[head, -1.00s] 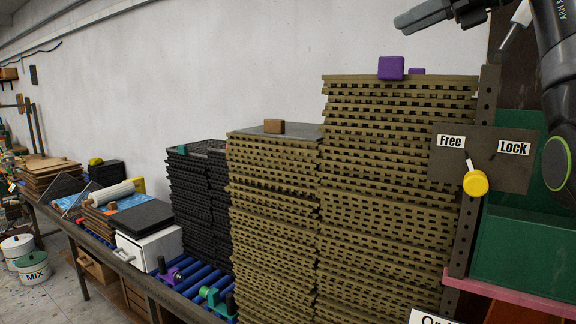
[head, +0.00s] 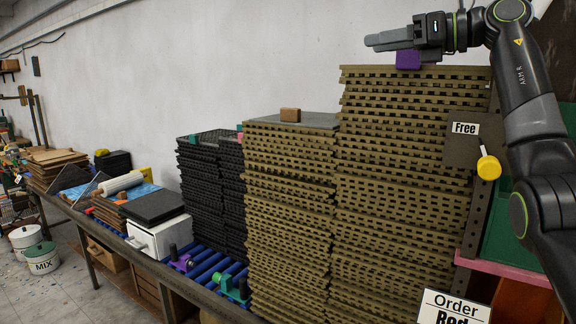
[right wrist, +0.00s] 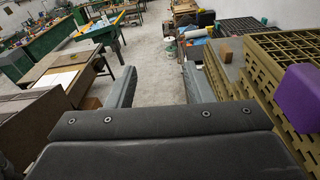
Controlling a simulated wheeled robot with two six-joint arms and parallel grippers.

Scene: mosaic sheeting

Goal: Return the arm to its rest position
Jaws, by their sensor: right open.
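My right arm comes in from the right of the head view, and its gripper (head: 388,40) is above the tall olive stack, in front of the top of a purple block (head: 408,61). In the right wrist view the two dark fingers stand wide apart with only floor between them, so this gripper (right wrist: 158,88) is open and empty. The purple block (right wrist: 298,105) shows there at the right edge, apart from the fingers. My left arm and gripper are in neither view.
Tall stacks of olive grid sheets (head: 400,150) and black sheets (head: 200,190) stand on a blue roller bench. A brown block (head: 290,115) lies on the lower stack. A yellow-knobbed lever (head: 488,167) beside a "Free" label is close to my forearm. The wall side above the lower stacks is clear.

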